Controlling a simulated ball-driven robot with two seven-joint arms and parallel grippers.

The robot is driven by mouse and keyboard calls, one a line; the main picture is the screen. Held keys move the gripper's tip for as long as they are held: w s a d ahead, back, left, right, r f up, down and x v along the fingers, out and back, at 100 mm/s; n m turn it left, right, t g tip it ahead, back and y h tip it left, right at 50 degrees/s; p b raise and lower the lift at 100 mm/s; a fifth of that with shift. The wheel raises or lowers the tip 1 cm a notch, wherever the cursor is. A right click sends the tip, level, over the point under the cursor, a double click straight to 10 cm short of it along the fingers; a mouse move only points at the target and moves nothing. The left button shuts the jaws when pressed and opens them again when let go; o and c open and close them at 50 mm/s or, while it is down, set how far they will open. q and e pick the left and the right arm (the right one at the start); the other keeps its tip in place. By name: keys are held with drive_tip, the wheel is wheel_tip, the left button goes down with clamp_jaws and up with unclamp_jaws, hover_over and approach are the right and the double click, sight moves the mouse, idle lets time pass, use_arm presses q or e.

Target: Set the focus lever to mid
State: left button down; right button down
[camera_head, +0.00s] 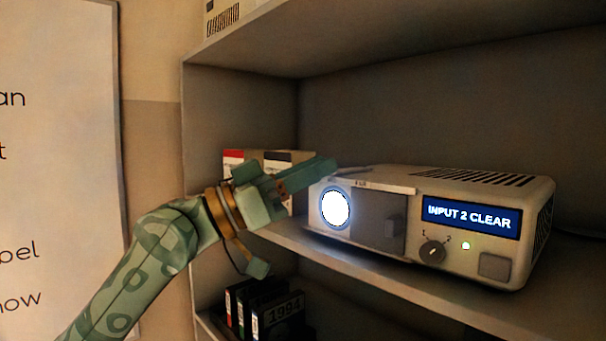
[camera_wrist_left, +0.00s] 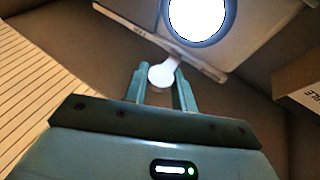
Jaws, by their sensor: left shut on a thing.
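The projector (camera_head: 400,178) stands on the shelf in the head view, with a lit round lens (camera_head: 335,208) at its left front. In the wrist view the lens (camera_wrist_left: 197,16) glows at the top. The focus lever (camera_wrist_left: 161,76) shows there as a pale stem with a round knob. My left gripper (camera_head: 331,166) reaches in from the left to the projector's upper left corner. In the wrist view its fingers (camera_wrist_left: 161,80) are shut on the lever's knob. The head view hides the lever's grip behind the fingers. My right gripper is not in view.
The projector front has a grey sliding cover (camera_head: 370,222), a selector dial (camera_head: 432,251), a green light (camera_head: 465,245) and a display (camera_head: 471,217) reading "INPUT 2 CLEAR". Boxes (camera_head: 234,156) stand behind my gripper. The upper shelf (camera_head: 340,40) overhangs; binders (camera_head: 280,315) stand below.

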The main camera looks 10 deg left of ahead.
use_arm(q)
drive_tip(key=shift+s+d+f, duration=0.1)
drive_tip(key=shift+d+f, duration=0.2)
drive_tip(key=c, duration=1.3)
unclamp_jaws()
drive_tip(key=shift+o, duration=0.6)
drive_tip(key=shift+s+d+r, duration=0.1)
drive_tip(key=shift+a, duration=0.35)
drive_tip(key=b+v, duration=0.7)
drive_tip(key=v, duration=0.8)
drive_tip(key=shift+a+b, duration=0.3)
drive_tip(key=shift+b, duration=0.1)
